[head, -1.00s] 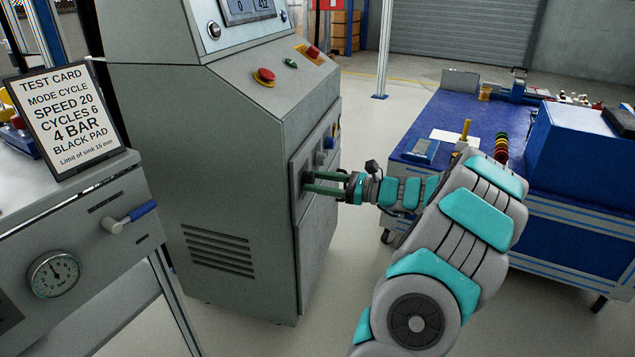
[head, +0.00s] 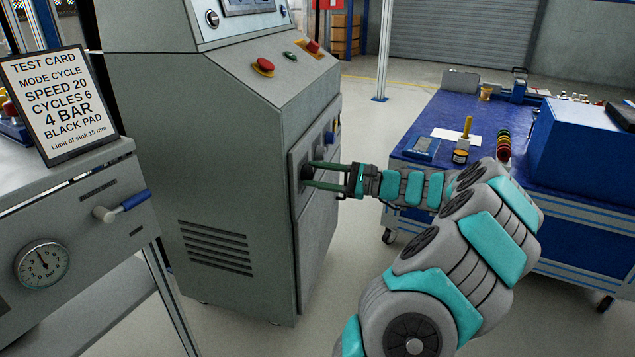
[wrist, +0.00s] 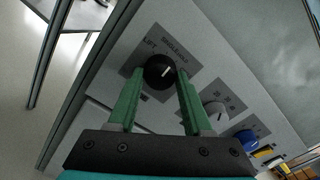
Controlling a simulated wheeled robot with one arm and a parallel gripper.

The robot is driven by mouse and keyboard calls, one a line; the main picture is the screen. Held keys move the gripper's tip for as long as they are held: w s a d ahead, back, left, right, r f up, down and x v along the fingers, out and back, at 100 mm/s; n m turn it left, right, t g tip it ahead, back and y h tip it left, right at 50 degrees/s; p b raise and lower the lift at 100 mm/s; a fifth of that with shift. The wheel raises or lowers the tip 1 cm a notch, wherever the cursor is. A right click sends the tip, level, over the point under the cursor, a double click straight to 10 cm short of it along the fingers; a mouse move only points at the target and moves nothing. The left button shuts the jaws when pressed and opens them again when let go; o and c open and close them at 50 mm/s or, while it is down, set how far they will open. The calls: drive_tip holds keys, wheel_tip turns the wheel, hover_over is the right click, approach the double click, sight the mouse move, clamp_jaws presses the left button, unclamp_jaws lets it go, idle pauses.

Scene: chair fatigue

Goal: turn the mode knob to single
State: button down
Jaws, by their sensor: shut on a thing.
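The mode knob (wrist: 160,71) is a round black knob with a white pointer line, on a grey label plate in the wrist view. The plate's lettering is small and tilted; one word looks like SINGLE, and I cannot tell exactly which mark the line meets. My gripper (wrist: 159,75) has its two green fingers on either side of the knob and is shut on it. In the head view my gripper (head: 307,176) reaches the side panel of the grey machine (head: 215,140), and the fingers partly hide the knob.
A grey knob (wrist: 214,109) and a blue knob (wrist: 246,139) sit beside it on the panel. Red buttons (head: 263,66) are on the sloped console above. A test card (head: 62,105) reads MODE CYCLE. A blue workbench (head: 450,115) stands right of my arm.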

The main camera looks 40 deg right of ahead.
drive_tip(key=shift+f+n+b, duration=0.1)
drive_tip(key=shift+n+b, duration=0.85)
drive_tip(key=shift+n, duration=0.25)
drive_tip(key=shift+c, duration=1.6)
unclamp_jaws()
drive_tip(key=v, duration=0.8)
drive_tip(key=shift+n, duration=0.3)
drive_tip(key=shift+w, duration=0.1)
